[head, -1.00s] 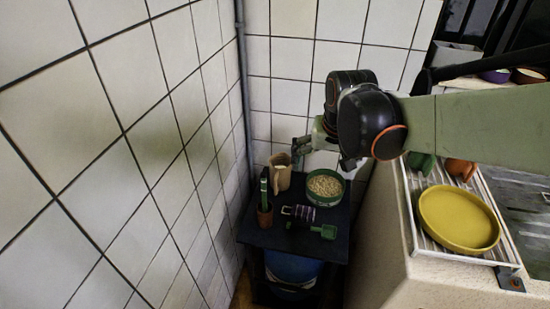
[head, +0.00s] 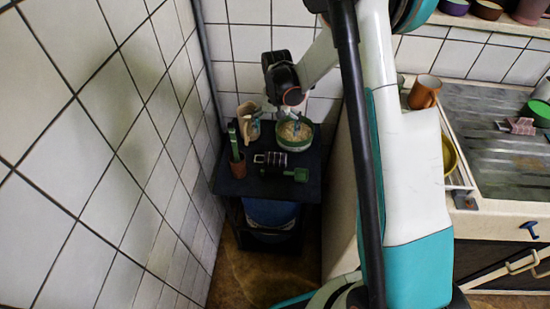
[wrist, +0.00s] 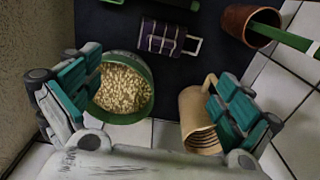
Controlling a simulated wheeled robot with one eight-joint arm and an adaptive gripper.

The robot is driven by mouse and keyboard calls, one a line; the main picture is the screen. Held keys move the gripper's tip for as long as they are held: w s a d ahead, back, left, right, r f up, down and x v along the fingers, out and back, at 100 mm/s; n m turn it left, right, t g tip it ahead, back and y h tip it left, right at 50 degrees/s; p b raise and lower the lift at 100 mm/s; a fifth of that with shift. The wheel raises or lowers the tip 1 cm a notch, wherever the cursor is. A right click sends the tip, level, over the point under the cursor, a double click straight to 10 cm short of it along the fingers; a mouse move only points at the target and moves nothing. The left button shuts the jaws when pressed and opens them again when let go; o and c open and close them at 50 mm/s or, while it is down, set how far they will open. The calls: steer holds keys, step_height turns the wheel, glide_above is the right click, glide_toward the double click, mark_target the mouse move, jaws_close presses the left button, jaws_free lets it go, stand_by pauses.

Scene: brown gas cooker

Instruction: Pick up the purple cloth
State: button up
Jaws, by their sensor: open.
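A dark purple banded item (head: 270,158) lies on the small black table; it looks like the purple cloth, but I cannot tell its material. It shows in the wrist view (wrist: 162,37) with a pale metal-like loop at its right end. My gripper (head: 274,124) is open and empty above the back of the table. In the wrist view my gripper (wrist: 155,100) has its teal fingers wide apart, one over the green bowl and one over the tan jug. The purple item lies beyond the fingertips, towards the top of that view.
The table (head: 227,182) also carries a green bowl of pale grains (wrist: 122,88), a tan jug (wrist: 200,118), a brown pot with a green tool (head: 237,168) and a green scoop (head: 298,175). Tiled walls close in left and behind. A pinkish striped item (head: 518,125) lies on the counter.

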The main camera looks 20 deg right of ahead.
mark_target(276, 154)
step_height(276, 154, down, 9)
steer(key=b, duration=0.3)
steer(key=shift+w+a+f+b, duration=0.1)
steer(key=shift+f+b, duration=1.45)
steer(key=shift+f, duration=1.1)
steer(key=shift+r, duration=0.1)
steer(key=c, duration=1.5)
steer(key=shift+r, duration=0.1)
steer(key=shift+r+p, duration=0.35)
steer(key=shift+r, duration=0.15)
steer(key=c, duration=0.6)
step_height(276, 154, up, 19)
steer(key=p, duration=0.6)
steer(key=shift+p, duration=0.35)
steer(key=shift+c, duration=0.2)
